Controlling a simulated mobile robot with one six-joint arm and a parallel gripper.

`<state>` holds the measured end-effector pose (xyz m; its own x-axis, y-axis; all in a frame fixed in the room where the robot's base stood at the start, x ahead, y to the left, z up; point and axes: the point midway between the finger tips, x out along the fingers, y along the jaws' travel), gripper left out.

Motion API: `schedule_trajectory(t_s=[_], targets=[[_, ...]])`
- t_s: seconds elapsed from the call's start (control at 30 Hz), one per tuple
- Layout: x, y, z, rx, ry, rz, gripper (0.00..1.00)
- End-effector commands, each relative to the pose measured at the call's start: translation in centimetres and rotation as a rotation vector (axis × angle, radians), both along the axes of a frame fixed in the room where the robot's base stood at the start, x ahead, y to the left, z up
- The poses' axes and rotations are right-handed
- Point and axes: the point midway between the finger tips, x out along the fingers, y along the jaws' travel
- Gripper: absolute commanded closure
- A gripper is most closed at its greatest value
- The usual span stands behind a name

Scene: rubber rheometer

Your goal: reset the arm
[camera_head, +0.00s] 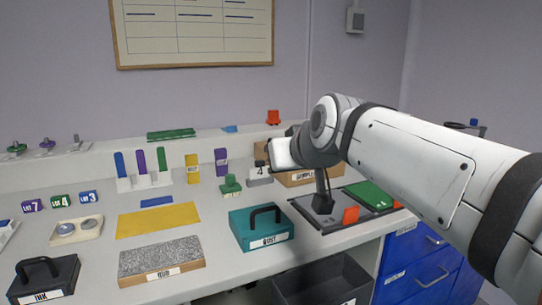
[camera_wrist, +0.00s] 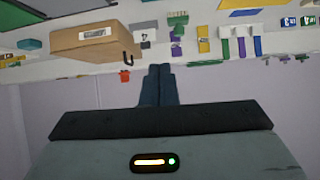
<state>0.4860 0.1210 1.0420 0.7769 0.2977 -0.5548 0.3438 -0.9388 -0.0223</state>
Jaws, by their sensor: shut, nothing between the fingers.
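My arm reaches in from the right in the head view and ends above the right part of the bench. My gripper shows in the wrist view (camera_wrist: 159,70), with its two dark fingers together and nothing between them. In the head view the arm's end hides most of the gripper. The wrist view is upside down relative to the bench, with the wall filling its lower part. A brown box (camera_wrist: 97,42) and an orange clip-like object (camera_wrist: 125,76) show near the fingers, apart from them.
On the bench stand a teal box with a black handle (camera_head: 262,228), a grey textured block (camera_head: 160,259), a black ink box (camera_head: 44,280) and a yellow mat (camera_head: 158,220). A dark open bin (camera_head: 322,283) is below the front edge, beside blue drawers (camera_head: 421,267).

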Motion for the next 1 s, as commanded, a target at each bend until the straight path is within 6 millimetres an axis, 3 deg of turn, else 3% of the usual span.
schedule_trajectory(t_s=[0.03,0.27,0.6,0.8,1.0], targets=[[-0.6,-0.9,1.4,-0.011,0.046,-0.019,1.0],[-4.5,-4.8,0.2,-0.062,0.263,-0.108,1.0],[-12.7,-9.9,-0.6,-0.127,0.578,-0.247,1.0],[-16.8,-11.6,-1.0,-0.15,0.707,-0.305,1.0],[-18.2,-12.2,-1.5,-0.159,0.748,-0.324,1.0]])
